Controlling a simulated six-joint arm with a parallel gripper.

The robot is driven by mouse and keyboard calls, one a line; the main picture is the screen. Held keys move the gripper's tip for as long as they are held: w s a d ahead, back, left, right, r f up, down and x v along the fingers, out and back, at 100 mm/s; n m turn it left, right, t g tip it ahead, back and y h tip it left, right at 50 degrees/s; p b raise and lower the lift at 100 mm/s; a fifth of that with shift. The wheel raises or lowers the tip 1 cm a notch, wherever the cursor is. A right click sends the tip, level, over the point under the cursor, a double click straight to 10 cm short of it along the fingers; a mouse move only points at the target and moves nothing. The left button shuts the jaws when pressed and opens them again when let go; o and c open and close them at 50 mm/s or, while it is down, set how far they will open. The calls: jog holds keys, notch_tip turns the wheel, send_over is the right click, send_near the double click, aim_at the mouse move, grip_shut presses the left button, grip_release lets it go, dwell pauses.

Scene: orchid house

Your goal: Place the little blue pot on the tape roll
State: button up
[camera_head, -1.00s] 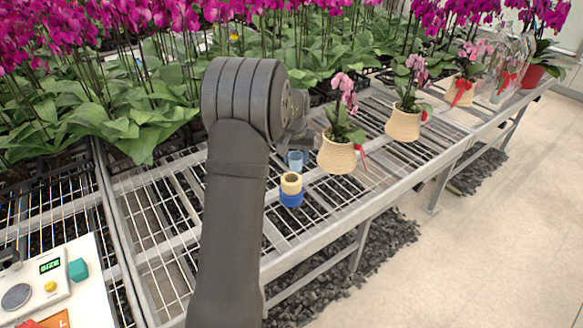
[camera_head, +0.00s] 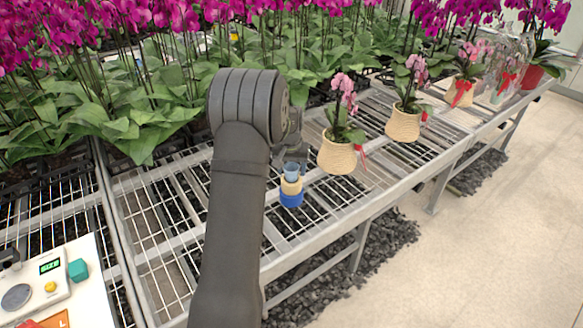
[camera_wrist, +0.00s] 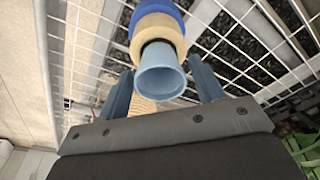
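The little blue pot (camera_head: 291,170) is light blue and upright, mouth up. A tan ring (camera_head: 291,186), looking like a tape roll, sits on a wider blue ring (camera_head: 291,200) on the wire bench. The pot is over the tan ring and overlaps its dark central hole in the wrist view; I cannot tell whether they touch. In the head view my gripper (camera_head: 293,152) is partly hidden by my arm.
A potted pink orchid in a woven pot (camera_head: 336,155) stands just right of the rings, with another (camera_head: 403,124) farther right. Dense orchids fill the back. The wire bench (camera_head: 170,220) is clear to the left. A white panel (camera_head: 70,285) is at lower left.

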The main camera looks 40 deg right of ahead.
aim_at(290, 177)
jog(key=shift+o, duration=0.2)
jog(key=shift+r, duration=0.1)
notch_tip(290, 177, up, 12)
jog(key=s+a, duration=0.1)
jog(key=shift+a, duration=0.15)
jog(key=shift+s, duration=0.1)
dwell(0.3)
jog(key=f, duration=0.4)
jog(key=d+f, duration=0.1)
jog(key=f, duration=0.3)
jog(key=w+f, duration=0.1)
jog(key=f, duration=0.3)
jog(key=shift+w+d+f, duration=0.1)
jog(key=shift+d+f, duration=0.05)
jog(key=shift+f, duration=0.1)
notch_tip(290, 177, up, 3)
jog(key=shift+f, duration=0.1)
jog(key=shift+r, duration=0.6)
